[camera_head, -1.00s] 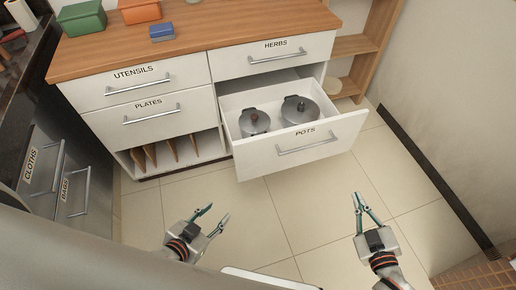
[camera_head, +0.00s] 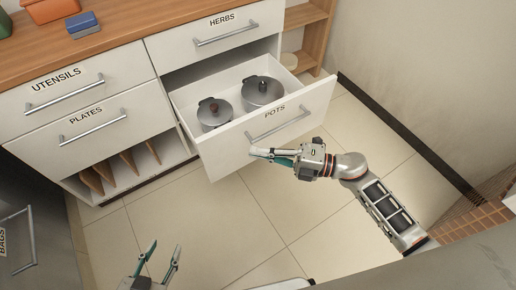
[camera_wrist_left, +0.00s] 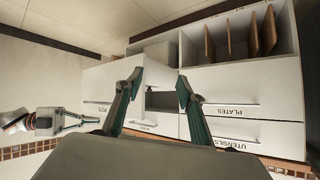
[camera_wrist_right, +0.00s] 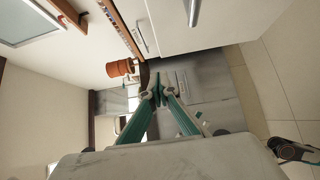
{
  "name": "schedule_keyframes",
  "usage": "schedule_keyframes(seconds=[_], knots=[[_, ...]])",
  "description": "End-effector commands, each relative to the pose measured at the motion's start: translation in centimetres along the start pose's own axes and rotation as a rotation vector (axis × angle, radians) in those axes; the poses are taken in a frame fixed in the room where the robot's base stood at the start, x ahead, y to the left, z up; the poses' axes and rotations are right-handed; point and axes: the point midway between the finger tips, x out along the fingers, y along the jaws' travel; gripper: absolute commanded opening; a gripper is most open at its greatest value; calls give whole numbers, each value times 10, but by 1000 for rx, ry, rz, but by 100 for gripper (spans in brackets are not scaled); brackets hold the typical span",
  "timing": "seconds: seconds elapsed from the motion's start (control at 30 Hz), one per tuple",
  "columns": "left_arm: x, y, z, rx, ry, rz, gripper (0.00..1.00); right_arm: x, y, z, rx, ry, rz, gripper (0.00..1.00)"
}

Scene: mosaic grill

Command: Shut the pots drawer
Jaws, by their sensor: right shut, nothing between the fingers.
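The pots drawer (camera_head: 233,153) is pulled well out of the white cabinet in the head view. Its front has a bar handle (camera_head: 281,124) and a POTS label. A smaller grey pot (camera_head: 212,115) and a larger grey pot (camera_head: 263,92) with lids stand inside. My right gripper (camera_head: 258,154) is shut and empty, its fingertips at the lower part of the drawer front, below the handle's left end. I cannot tell whether they touch the front. My left gripper (camera_head: 164,250) is open and empty above the floor, away from the drawer; its parted fingers show in the left wrist view (camera_wrist_left: 159,85).
The herbs drawer (camera_head: 265,38) above, and the utensils (camera_head: 110,75) and plates (camera_head: 135,128) drawers on the left, are shut. Upright boards stand in the open slot (camera_head: 170,150) below the plates drawer. The tiled floor (camera_head: 215,220) before the cabinet is clear.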

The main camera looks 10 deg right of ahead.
Motion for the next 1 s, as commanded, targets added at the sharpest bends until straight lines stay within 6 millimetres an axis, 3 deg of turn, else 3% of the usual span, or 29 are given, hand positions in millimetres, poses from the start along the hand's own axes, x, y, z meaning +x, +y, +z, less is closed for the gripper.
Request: schedule_keyframes(seconds=[0.33,0.4,0.67,1.0], knots=[[0,2,4,-2,-5,4,39,70,-1,0,4,-1,3,0],[1,3,6,-4,-7,6,39,77,-3,8,4,-3,1,0],[4,2,-1,-2,7,6,39,94,-3,26,6,-2,-1,0],[3,1,-6,-2,15,5,39,96,-1,29,3,-2,0,0]])
